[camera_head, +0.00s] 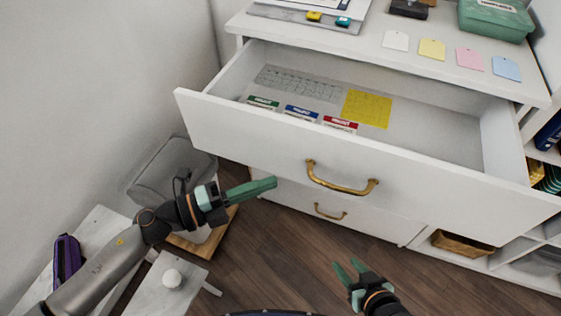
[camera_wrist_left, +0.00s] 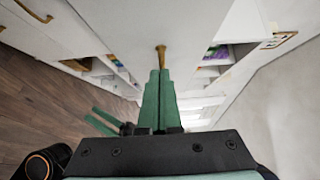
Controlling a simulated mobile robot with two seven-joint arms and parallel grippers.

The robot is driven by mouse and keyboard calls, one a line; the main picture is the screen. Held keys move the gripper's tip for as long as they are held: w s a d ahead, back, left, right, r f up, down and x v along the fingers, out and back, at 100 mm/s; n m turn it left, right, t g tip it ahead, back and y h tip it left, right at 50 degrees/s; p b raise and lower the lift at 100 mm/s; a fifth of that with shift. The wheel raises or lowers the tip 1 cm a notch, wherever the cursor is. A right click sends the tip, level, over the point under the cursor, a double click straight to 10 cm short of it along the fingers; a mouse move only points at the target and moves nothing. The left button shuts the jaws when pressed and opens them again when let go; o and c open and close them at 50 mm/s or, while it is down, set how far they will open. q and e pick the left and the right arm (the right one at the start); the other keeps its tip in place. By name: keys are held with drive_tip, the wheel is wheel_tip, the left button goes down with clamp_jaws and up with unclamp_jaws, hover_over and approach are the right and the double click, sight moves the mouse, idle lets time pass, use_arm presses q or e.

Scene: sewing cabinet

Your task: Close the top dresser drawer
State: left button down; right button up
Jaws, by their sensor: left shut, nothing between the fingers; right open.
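The white dresser's top drawer (camera_head: 240,132) is pulled far open in the head view, with a brass handle (camera_head: 340,180) on its front. Inside it lie a grey gridded sheet, a yellow sheet and several small labelled packets. My left gripper (camera_head: 274,183) is shut and empty, in front of the drawer front, left of the handle and apart from it in the picture. In the left wrist view, its green fingers (camera_wrist_left: 158,75) are together, with a brass handle beyond their tips. My right gripper (camera_head: 346,267) is open and empty, low in front of the dresser.
A closed lower drawer (camera_head: 290,203) with a brass handle is beneath. The dresser top (camera_head: 370,45) holds coloured tags and a green box (camera_head: 495,18). A grey bin (camera_head: 160,170) and small white tables stand at left. Open shelves with a basket (camera_head: 460,243) are at right.

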sight(299, 159)
use_arm(q)
drive_tip(key=shift+w+d, duration=0.55)
drive_tip(key=shift+w, duration=0.25)
drive_tip(key=shift+w+d, duration=0.5)
drive_tip(key=shift+w, duration=0.3)
drive_tip(key=shift+w+d, duration=0.55)
drive_tip(key=shift+w, duration=0.25)
drive_tip(key=shift+w, duration=0.1)
use_arm(e)
drive_tip(key=shift+w, duration=0.1)
